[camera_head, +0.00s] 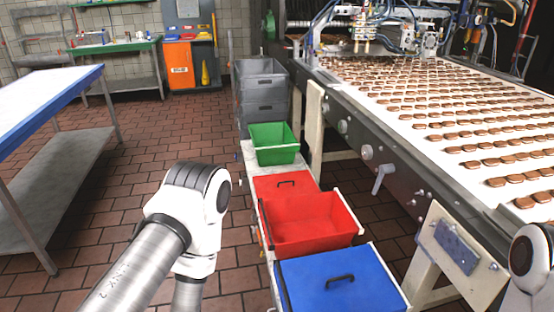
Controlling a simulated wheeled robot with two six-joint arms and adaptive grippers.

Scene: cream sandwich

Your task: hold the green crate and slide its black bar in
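The green crate (275,157) is a small open bin at the far end of a low row of bins in the middle of the view. I cannot make out a black bar on it at this size. My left arm comes in from the lower left, and its bent joint is left of the red bins, well apart from the green crate. Its gripper is outside the frame. Only a small part of my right arm shows at the right edge, and its gripper is out of view.
In front of the green crate are a red lid (270,187) with a dark handle, an open red bin (335,222) and a blue lid (370,285). Grey crates (265,105) stand behind. A conveyor (440,105) with biscuits runs along the right. The tiled floor (140,160) at left is clear.

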